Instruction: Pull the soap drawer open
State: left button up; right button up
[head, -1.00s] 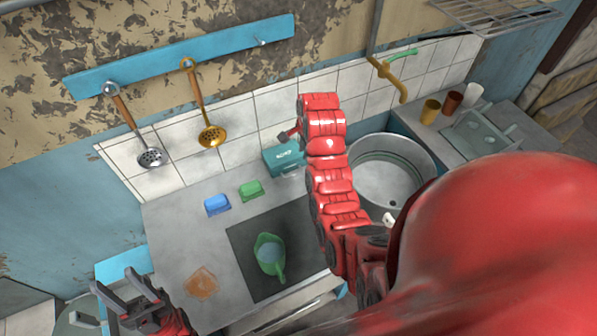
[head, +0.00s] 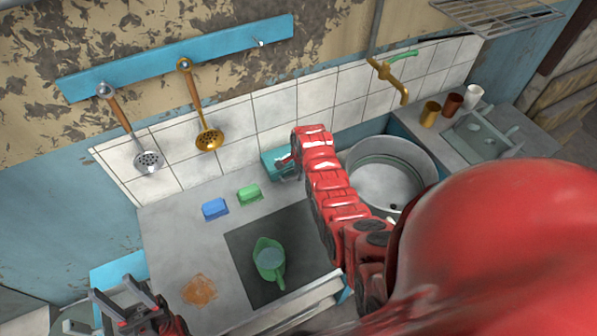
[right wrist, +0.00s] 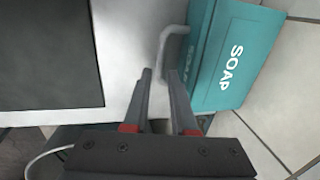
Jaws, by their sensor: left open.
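The teal soap drawer box (right wrist: 232,55), marked SOAP, stands against the tiled wall. In the head view the box (head: 270,160) is partly hidden by my right arm. Its pale bent handle (right wrist: 176,32) shows in the right wrist view. My right gripper (right wrist: 160,76) is open, its fingertips at the handle's near end, which appears between or just beyond them; I cannot tell if they touch it. In the head view the right gripper (head: 285,161) is small beside the box. My left gripper (head: 122,305) is open and empty at the lower left.
A green sponge (head: 249,193) and a blue sponge (head: 215,209) lie on the counter. A green jug (head: 268,258) stands on the dark hob (head: 236,242). Utensils hang on the wall.

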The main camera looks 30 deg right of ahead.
jog(key=shift+f, duration=0.3)
grip_shut()
dwell(1.4)
